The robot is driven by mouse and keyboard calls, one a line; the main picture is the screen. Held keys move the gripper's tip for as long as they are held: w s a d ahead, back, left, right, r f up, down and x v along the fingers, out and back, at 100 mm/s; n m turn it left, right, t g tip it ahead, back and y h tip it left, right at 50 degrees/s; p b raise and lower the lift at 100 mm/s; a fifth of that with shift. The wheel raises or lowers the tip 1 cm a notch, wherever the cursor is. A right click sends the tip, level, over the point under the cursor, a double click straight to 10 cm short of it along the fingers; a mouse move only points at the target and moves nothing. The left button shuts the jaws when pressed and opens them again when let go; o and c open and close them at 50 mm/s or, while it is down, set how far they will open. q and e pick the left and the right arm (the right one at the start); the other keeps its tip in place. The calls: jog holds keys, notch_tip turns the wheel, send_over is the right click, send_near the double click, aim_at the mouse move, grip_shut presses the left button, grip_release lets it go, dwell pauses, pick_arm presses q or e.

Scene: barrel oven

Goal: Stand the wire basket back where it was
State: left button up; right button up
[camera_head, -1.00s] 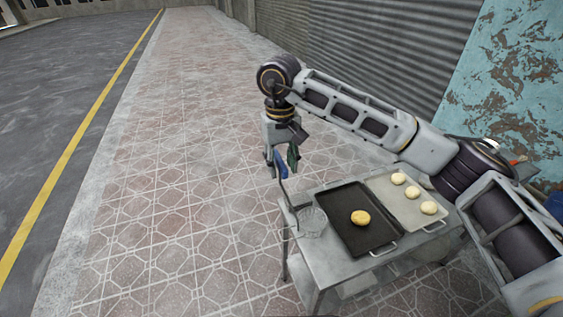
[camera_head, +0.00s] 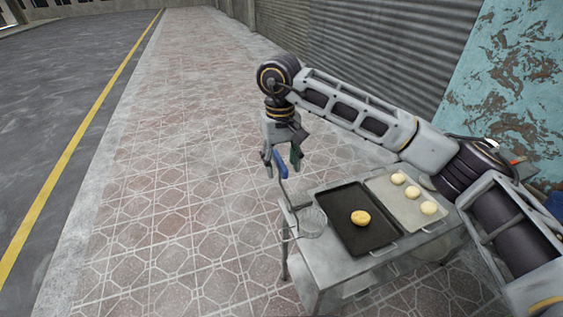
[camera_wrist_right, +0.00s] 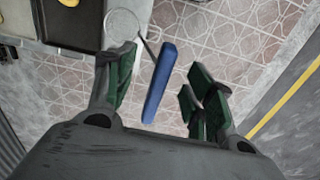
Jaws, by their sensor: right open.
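The wire basket (camera_head: 312,222) is a round mesh bowl at the left end of the metal table, with a thin rod rising to a blue handle (camera_head: 280,163). The handle points up and leans slightly. My right gripper (camera_head: 282,160) is open above the table's left end, with the handle between its fingers. In the right wrist view the blue handle (camera_wrist_right: 159,85) lies between the spread green finger pads with gaps on both sides, and the basket's hoop (camera_wrist_right: 122,24) shows beyond. Exactly what supports the basket is too small to tell. My left gripper is not seen.
On the metal table (camera_head: 325,270) a black tray (camera_head: 375,237) holds one golden bun (camera_head: 360,218). A pale tray (camera_head: 402,209) beside it holds three dough balls. The tiled pavement (camera_head: 170,190) left of the table is clear.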

jog(key=shift+a+r+p, duration=0.1)
jog(key=shift+r+p, duration=1.6)
jog(key=shift+r, duration=2.65)
